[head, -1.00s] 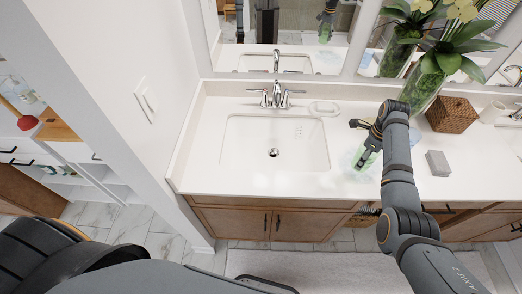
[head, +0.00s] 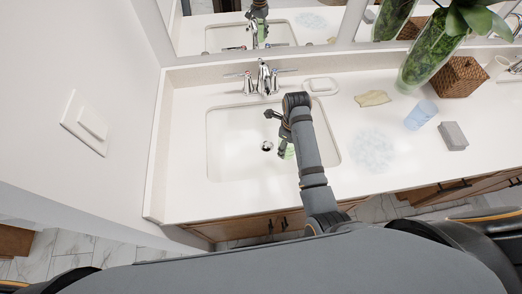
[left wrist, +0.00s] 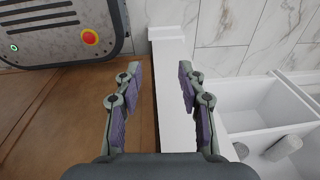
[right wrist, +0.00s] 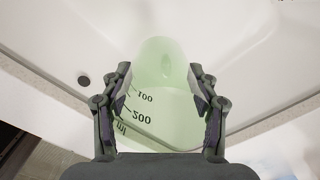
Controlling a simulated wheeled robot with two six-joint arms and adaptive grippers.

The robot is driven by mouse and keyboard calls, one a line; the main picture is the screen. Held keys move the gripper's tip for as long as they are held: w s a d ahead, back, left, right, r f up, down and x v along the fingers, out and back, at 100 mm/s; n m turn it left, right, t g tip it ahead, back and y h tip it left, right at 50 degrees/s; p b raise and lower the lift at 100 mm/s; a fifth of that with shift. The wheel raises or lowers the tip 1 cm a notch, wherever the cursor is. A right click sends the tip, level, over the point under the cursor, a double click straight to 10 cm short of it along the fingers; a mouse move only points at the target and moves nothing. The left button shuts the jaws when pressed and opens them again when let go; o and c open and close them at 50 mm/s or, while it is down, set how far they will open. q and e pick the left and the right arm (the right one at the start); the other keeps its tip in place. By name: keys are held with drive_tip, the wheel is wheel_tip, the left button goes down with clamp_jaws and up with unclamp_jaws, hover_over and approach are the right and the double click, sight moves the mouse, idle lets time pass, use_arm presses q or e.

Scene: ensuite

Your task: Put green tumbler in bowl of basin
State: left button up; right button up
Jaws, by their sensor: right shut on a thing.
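The green tumbler (right wrist: 158,95) is see-through, with dark measuring marks, and sits between the fingers of my right gripper (right wrist: 160,88), which is shut on it. In the head view, my right gripper (head: 284,136) and a bit of the green tumbler (head: 288,152) appear over the right part of the white basin's bowl (head: 228,150). The basin (right wrist: 235,75) and its drain also show in the right wrist view. I cannot tell how high the tumbler is above the bowl floor. My left gripper (left wrist: 160,88) is open and empty, away from the counter.
A faucet (head: 263,80) and soap dish (head: 320,86) stand behind the basin. To the right lie a yellow cloth (head: 373,98), a round clear mat (head: 371,150), a blue tumbler (head: 421,114), a grey block (head: 453,136), a wicker box (head: 461,76) and a vase (head: 430,52).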

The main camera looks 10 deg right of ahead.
sight(287, 154)
drive_tip(key=shift+d+f, duration=0.1)
drive_tip(key=shift+f, duration=0.05)
drive_tip(key=f, duration=0.4)
drive_tip(key=shift+s+d+f+p, duration=0.25)
drive_tip(key=shift+f+p, duration=0.05)
drive_tip(key=shift+w+a+f, duration=0.15)
drive_tip(key=shift+f, duration=0.35)
wheel_tip(287, 154, down, 4)
use_arm(q)
drive_tip(key=shift+d+r, duration=0.35)
drive_tip(key=shift+d, duration=0.15)
drive_tip(key=shift+f, duration=0.1)
use_arm(e)
drive_tip(key=shift+f, duration=0.2)
drive_tip(key=o, duration=1.1)
drive_tip(key=shift+o, duration=0.2)
drive_tip(key=shift+r, duration=0.15)
